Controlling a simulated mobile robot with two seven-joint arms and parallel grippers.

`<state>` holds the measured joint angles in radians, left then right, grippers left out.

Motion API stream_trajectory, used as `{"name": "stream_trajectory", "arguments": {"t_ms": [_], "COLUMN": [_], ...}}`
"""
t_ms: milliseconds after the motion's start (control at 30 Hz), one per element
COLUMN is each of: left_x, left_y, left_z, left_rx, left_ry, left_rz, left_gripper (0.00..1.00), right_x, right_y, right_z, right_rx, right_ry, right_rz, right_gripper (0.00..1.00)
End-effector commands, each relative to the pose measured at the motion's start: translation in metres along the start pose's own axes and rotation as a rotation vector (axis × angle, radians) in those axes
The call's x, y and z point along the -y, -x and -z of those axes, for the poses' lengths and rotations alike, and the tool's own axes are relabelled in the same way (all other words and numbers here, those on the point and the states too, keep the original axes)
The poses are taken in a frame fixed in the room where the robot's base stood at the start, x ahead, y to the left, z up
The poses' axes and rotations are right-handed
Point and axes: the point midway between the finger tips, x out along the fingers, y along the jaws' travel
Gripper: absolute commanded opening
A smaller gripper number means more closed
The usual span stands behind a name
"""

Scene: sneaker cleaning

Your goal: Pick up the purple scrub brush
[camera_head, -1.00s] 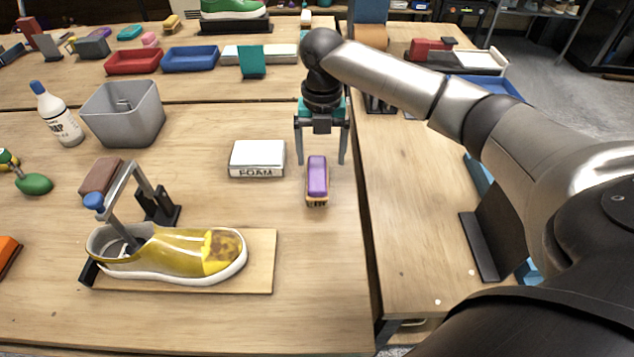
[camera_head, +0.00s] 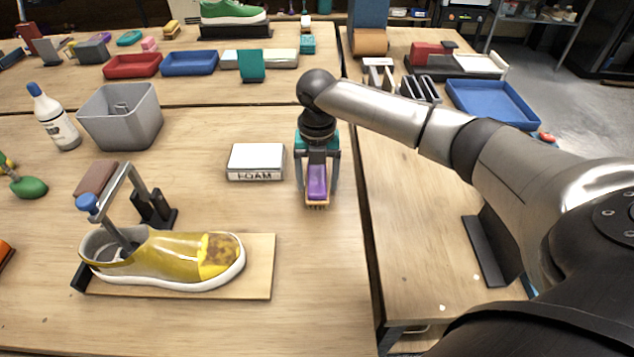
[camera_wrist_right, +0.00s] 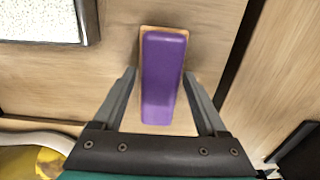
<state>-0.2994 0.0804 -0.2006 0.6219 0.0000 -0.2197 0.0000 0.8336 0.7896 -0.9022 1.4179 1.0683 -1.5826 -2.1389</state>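The purple scrub brush (camera_head: 317,183) lies on the wooden table, to the right of the white foam block. My right gripper (camera_head: 318,188) is lowered over it, with one finger on each side. In the right wrist view the purple brush (camera_wrist_right: 163,75) lies between the two open fingers (camera_wrist_right: 163,88), with a small gap visible on each side. The brush's wooden edge shows around the purple top; its bristles are mostly hidden beneath. My left gripper does not show.
The white foam block (camera_head: 256,160) stands just left of the brush. A yellow stained shoe (camera_head: 170,258) is on a wooden board (camera_head: 260,265) at the front left. A grey bin (camera_head: 120,118) and a white bottle (camera_head: 55,118) stand farther left. A table gap runs on the right.

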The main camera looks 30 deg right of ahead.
Motion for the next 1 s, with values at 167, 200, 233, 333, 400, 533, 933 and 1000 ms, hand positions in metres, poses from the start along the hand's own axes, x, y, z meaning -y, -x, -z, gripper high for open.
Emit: {"name": "stream_trajectory", "arguments": {"t_ms": [167,200,233,333,400,533,933,1000], "left_x": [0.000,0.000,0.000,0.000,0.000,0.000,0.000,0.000], "left_y": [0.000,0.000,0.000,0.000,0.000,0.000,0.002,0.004], "left_z": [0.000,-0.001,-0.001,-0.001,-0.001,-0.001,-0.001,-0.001], "left_rx": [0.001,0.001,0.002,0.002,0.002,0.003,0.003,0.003], "left_ry": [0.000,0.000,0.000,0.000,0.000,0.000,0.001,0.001], "left_rz": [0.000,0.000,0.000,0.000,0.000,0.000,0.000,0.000], "left_gripper": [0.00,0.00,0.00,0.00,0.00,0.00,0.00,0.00], "right_x": [0.000,0.000,0.000,0.000,0.000,0.000,0.000,-0.001], "right_y": [0.000,0.000,0.001,0.001,0.001,0.001,0.006,0.015], "right_z": [0.000,0.000,0.000,0.000,0.000,0.000,-0.001,-0.001], "right_rx": [0.000,0.000,0.000,0.000,0.000,0.000,0.002,0.002], "right_ry": [0.000,0.000,0.000,0.000,0.000,0.000,0.000,0.000], "right_rz": [0.000,0.000,0.000,-0.001,-0.001,-0.001,-0.002,-0.003], "right_gripper": [0.54,0.49,0.46,0.35,0.27,0.12,0.01,0.01]}}
